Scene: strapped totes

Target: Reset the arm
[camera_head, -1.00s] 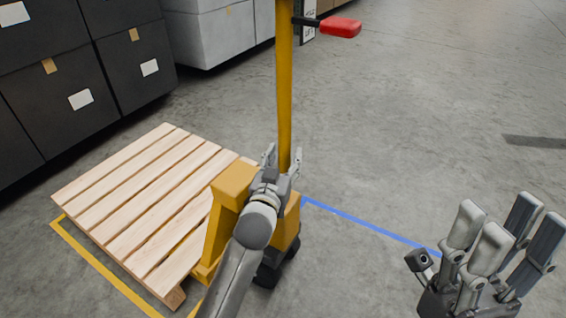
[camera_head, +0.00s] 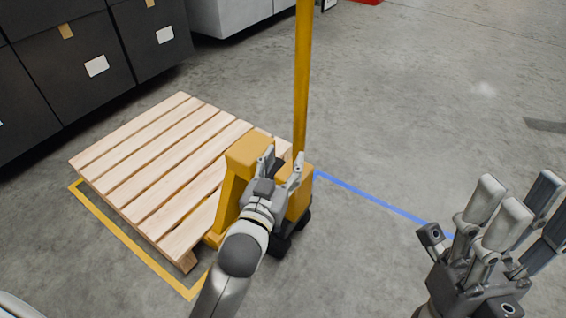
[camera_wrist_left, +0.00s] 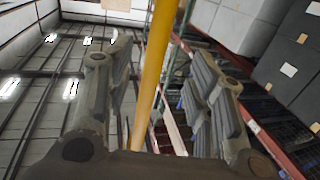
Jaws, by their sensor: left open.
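A yellow pallet jack (camera_head: 248,152) with a tall yellow pole (camera_head: 302,75) stands at the right end of a wooden pallet (camera_head: 150,150). My left gripper (camera_head: 281,164) is open and empty in front of the jack, its fingers overlapping the jack body just left of the pole's lower part. In the left wrist view the pole (camera_wrist_left: 157,65) shows between my two spread fingers, beyond them; I cannot tell how far. My right gripper (camera_head: 522,205) is open and empty at the lower right, over bare floor.
Dark totes with white labels (camera_head: 97,66) are stacked at the upper left, with grey totes (camera_head: 228,15) behind. A yellow floor line (camera_head: 130,243) edges the pallet and a blue line (camera_head: 370,199) runs right.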

